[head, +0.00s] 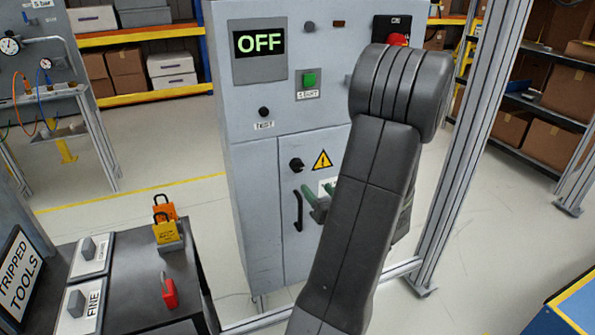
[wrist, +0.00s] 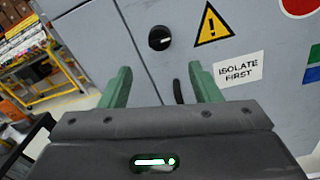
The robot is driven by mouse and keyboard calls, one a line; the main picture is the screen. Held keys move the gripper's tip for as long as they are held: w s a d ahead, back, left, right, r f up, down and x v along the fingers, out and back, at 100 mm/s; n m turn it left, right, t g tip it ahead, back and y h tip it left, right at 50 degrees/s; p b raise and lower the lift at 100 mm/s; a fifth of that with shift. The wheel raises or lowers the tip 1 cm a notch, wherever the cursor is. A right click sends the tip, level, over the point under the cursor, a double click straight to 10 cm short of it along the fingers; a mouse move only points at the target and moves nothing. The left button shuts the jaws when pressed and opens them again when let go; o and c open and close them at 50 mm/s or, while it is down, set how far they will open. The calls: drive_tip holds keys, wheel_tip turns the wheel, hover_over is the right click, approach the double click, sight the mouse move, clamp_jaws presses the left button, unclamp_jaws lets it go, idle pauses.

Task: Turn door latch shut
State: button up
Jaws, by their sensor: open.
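The door latch (head: 297,164) is a small round black knob on the grey cabinet door (head: 265,220), left of a yellow warning triangle. In the wrist view the latch (wrist: 159,38) shows a small light mark running roughly sideways. My gripper (head: 316,193) has green fingers and is open and empty, just below and right of the latch in the head view. In the wrist view the latch lies beyond and between the two fingertips (wrist: 160,68), apart from them. My arm hides the right part of the door.
A black door handle (head: 298,211) hangs below the latch, close to my fingers. An "ISOLATE FIRST" label (wrist: 238,70) is right of it. The panel above has an OFF display (head: 260,42) and green START button (head: 309,80). A bench with padlocks (head: 165,222) stands left.

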sight(299, 168)
drive_tip(key=x, duration=1)
drive_tip(key=shift+w+a, duration=0.2)
drive_tip(key=shift+w, duration=0.1)
drive_tip(key=c, duration=1)
